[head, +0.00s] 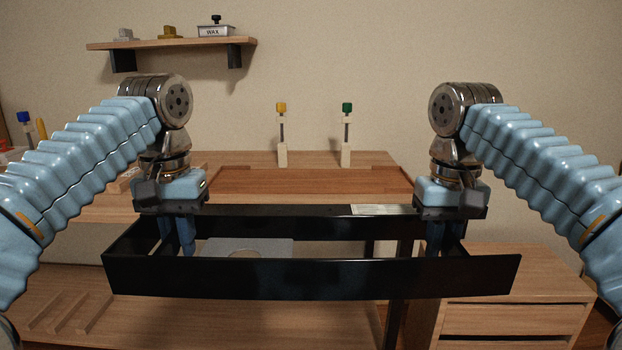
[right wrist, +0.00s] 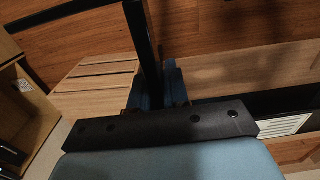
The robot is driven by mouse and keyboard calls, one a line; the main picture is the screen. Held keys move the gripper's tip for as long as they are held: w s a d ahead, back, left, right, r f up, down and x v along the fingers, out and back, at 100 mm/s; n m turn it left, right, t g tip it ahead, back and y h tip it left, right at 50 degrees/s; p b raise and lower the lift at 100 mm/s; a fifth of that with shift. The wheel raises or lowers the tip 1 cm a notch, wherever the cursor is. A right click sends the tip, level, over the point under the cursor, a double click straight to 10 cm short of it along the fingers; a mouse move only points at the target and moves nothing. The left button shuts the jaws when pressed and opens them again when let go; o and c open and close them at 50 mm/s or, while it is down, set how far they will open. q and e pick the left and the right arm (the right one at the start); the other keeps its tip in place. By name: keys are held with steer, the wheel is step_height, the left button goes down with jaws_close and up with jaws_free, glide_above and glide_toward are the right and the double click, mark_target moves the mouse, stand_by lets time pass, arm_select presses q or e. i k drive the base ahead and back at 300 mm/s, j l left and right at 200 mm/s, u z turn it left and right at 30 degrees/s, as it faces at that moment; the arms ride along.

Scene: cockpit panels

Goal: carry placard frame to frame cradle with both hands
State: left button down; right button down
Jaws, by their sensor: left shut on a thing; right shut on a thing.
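The placard frame (head: 300,278) is a long black open rectangle, held roughly level in front of the workbench in the head view. My left gripper (head: 187,238) is shut on it near its left end, fingers pointing down. My right gripper (head: 433,240) is shut on it near its right end. In the right wrist view, a black bar of the frame (right wrist: 145,45) runs between the blue fingers of my right gripper (right wrist: 160,88). A reddish-brown wooden tray-like area (head: 310,181) lies on the bench behind the frame; I cannot tell surely whether it is the frame cradle.
Two pale posts with a yellow cap (head: 281,107) and a green cap (head: 347,107) stand at the back of the bench. A wall shelf (head: 170,43) holds a WAX box (head: 215,31). A drawer cabinet (head: 515,318) stands at the lower right. A grey plate (head: 248,247) shows through the frame.

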mark_target(311, 180)
steer(key=i, duration=1.55)
